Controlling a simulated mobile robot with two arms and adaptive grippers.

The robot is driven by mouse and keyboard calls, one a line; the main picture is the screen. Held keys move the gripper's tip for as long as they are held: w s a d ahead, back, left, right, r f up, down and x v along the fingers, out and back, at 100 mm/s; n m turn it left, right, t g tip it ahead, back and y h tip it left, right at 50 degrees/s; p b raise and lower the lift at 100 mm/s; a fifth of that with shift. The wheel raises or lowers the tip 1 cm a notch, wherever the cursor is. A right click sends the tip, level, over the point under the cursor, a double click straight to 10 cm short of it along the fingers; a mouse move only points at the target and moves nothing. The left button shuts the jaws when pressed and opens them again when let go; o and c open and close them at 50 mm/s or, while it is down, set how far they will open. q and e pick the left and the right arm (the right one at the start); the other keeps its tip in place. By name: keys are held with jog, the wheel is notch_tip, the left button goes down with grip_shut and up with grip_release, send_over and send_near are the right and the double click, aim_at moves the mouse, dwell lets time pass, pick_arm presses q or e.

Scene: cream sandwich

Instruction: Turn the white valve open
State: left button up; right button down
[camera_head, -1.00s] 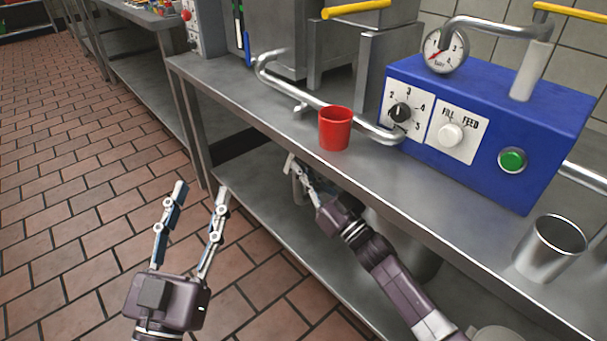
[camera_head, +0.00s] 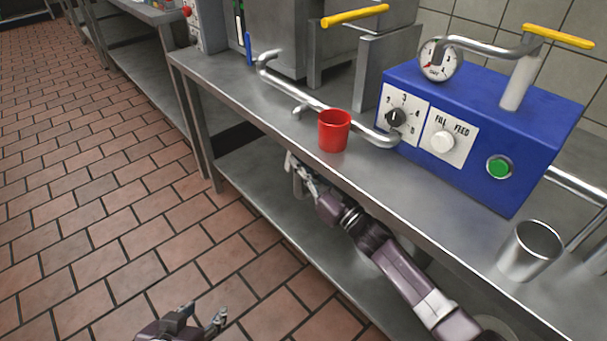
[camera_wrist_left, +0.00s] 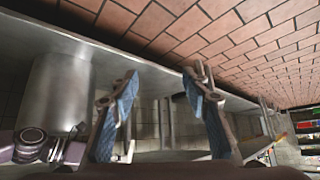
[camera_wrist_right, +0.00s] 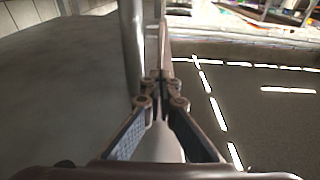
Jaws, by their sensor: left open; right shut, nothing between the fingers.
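A white round knob (camera_head: 442,141), marked FILL and FEED on a white plate, is on the front of the blue machine (camera_head: 490,125). It appears to be the white valve. Its pointer is too small to read. My left gripper (camera_head: 204,314) is open and empty low at the bottom of the head view, over the floor, far from the knob. Its spread fingers (camera_wrist_left: 160,82) show in the left wrist view. My right gripper (camera_head: 291,164) is shut and empty below the counter's front edge, left of and below the knob. Its closed fingers (camera_wrist_right: 163,80) show in the right wrist view.
A red cup (camera_head: 334,130) stands near the counter's front edge, by a bent metal pipe (camera_head: 325,107). A black dial (camera_head: 396,117) is left of the knob and a green button (camera_head: 499,167) right. A metal cup (camera_head: 529,250) stands at right. Yellow handles (camera_head: 557,37) are above.

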pick_arm(q)
jog(key=s+a+f+g+y+p, duration=0.1)
jog(key=s+a+f+g, duration=0.1)
jog(key=s, duration=0.6)
jog(key=shift+s+a+f+g, duration=0.2)
jog(key=shift+a+f+g, duration=0.1)
jog(key=shift+f+g, duration=0.6)
pick_arm(e)
jog(key=shift+w+a+r, duration=0.15)
jog(key=shift+r, duration=0.15)
pick_arm(q)
jog(key=shift+r, duration=0.1)
jog(key=shift+s, duration=0.1)
pick_arm(e)
jog(key=shift+f, duration=0.1)
